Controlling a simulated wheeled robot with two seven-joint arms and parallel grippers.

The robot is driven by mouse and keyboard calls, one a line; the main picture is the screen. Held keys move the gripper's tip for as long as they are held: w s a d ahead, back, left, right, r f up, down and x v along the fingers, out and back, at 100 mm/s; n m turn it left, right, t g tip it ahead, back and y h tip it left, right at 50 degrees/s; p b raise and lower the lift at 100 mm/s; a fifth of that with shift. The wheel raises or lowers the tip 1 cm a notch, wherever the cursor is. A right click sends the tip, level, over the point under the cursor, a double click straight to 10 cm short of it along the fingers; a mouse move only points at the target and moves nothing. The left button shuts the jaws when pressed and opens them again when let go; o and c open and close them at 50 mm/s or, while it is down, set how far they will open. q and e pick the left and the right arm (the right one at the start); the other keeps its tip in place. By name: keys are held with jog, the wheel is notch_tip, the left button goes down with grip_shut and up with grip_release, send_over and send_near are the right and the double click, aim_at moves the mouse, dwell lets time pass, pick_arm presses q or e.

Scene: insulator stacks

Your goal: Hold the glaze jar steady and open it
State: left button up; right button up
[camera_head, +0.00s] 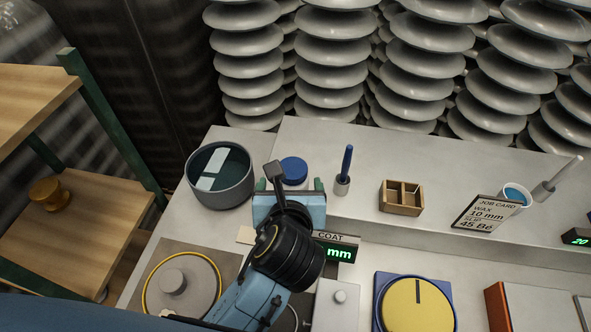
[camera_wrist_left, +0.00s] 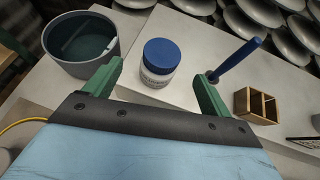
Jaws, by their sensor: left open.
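The glaze jar is a small white jar with a blue lid, and the lid (camera_head: 293,170) shows just past my left gripper in the head view. In the left wrist view the jar (camera_wrist_left: 158,64) stands upright with its lid on and a dark label on its side. My left gripper (camera_head: 291,184) has its two green fingers apart. In the left wrist view the left gripper (camera_wrist_left: 160,80) is open, with the jar ahead between the finger lines and no finger seen touching it. My right gripper is not in view.
A grey pot (camera_head: 221,176) stands left of the jar. A blue-handled tool in a small holder (camera_head: 342,184) and a wooden divided box (camera_head: 402,197) stand to the right. A job card (camera_head: 481,213) and a white cup (camera_head: 514,197) are farther right. Insulator stacks line the back.

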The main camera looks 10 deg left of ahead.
aim_at(293, 169)
pick_arm(q)
jog(key=x, duration=0.4)
jog(key=shift+w+a+f+b, duration=0.1)
jog(key=shift+w+f+b, duration=0.15)
jog(key=shift+b, duration=0.15)
jog(key=shift+w+f, duration=0.2)
jog(key=shift+w, duration=0.3)
jog(key=shift+w+a+f, duration=0.1)
jog(key=shift+w+f, duration=0.15)
jog(key=shift+w, duration=0.05)
jog(key=x, duration=0.1)
jog(key=b+x, duration=0.1)
jog(key=x, duration=0.1)
jog(key=shift+w+d+f, duration=0.1)
jog(key=shift+w+d, duration=0.1)
jog(key=shift+w, duration=0.2)
jog(key=shift+w+a+f, duration=0.1)
jog(key=shift+w+f, duration=0.05)
jog(key=shift+w, duration=0.15)
jog(key=c, duration=1.3)
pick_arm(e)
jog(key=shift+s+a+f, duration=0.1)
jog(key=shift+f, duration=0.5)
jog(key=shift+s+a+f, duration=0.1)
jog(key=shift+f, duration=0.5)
pick_arm(q)
jog(key=shift+o, duration=0.2)
